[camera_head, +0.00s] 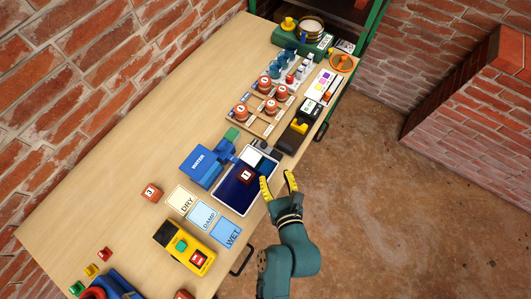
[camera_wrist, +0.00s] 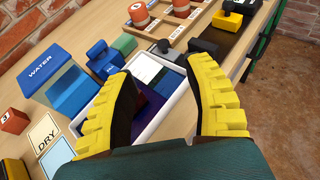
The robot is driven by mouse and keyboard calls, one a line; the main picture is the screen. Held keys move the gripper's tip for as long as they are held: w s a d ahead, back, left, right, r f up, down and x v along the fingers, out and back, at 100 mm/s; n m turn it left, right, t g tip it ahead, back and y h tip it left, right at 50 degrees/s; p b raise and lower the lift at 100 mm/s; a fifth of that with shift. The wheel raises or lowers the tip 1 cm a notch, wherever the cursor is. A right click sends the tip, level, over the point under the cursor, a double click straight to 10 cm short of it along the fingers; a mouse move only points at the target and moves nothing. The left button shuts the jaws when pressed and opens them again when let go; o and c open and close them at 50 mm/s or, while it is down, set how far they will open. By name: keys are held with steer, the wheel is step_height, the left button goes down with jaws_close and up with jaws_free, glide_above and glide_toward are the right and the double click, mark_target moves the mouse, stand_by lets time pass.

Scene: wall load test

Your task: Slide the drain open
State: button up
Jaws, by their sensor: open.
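My gripper (camera_head: 278,183) is open and empty at the right side of the white-rimmed tray with a dark blue floor (camera_head: 234,194). In the wrist view my yellow fingers (camera_wrist: 161,78) are spread over the tray (camera_wrist: 85,143), one on each side of it in the picture. White panels (camera_head: 258,157) cover the tray's far end; they also show in the wrist view (camera_wrist: 148,68). A dark grey block (camera_wrist: 204,50) and a small dark knob (camera_wrist: 163,46) are beside that end. I cannot tell which part is the drain slide. A red numbered block (camera_head: 246,176) lies in the tray.
A blue WATER box (camera_head: 203,164) stands left of the tray. DRY (camera_head: 184,200), DAMP (camera_head: 204,215) and WET (camera_head: 226,233) cards lie below it. A yellow-and-black tester (camera_head: 184,247) is nearer. A wooden rack (camera_head: 257,120) with red-topped pieces is farther up. The floor at right is clear.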

mark_target(264, 147)
steer(key=b+x, duration=0.1)
steer(key=x, duration=0.4)
steer(key=f+b+x, duration=0.1)
steer(key=b+x, duration=0.1)
steer(key=x, duration=0.4)
steer(key=f+b+x, duration=0.1)
steer(key=x, duration=0.4)
steer(key=shift+s+f+b, duration=0.1)
steer(key=shift+s+b, duration=0.05)
steer(key=shift+b, duration=0.25)
steer(key=shift+d, duration=0.1)
steer(key=shift+c, duration=0.4)
jaws_close()
steer(key=shift+s, duration=0.15)
steer(key=shift+f, duration=0.1)
